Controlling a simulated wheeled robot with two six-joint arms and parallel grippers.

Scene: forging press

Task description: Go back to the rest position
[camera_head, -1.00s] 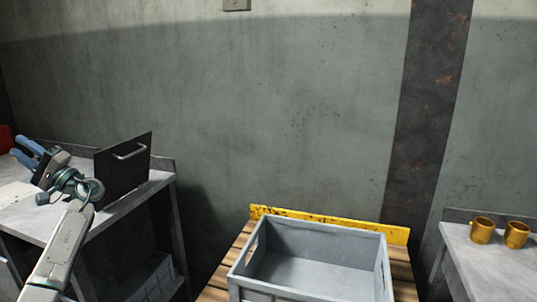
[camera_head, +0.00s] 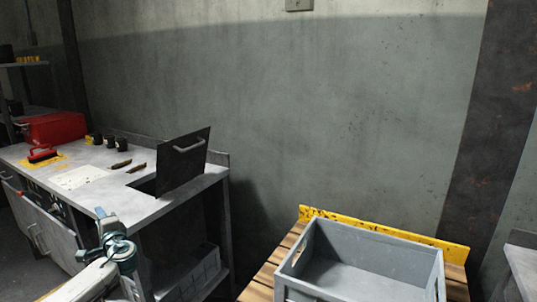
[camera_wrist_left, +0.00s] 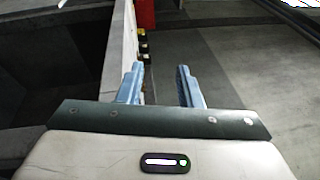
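My left gripper (camera_wrist_left: 158,82) is open in the left wrist view, with its two blue fingers apart and nothing between them. In the head view my left arm comes in at the bottom left, in front of the workbench (camera_head: 160,208). Its teal wrist joint is clear there, but I cannot make out the fingertips. My right gripper is not in view.
A dark panel with a handle (camera_head: 183,162) stands upright on the bench's right end. A red box (camera_head: 55,128) and several small dark parts lie farther left. A grey crate (camera_head: 300,262) stands on wooden slats at the lower right. Open floor lies left of the bench.

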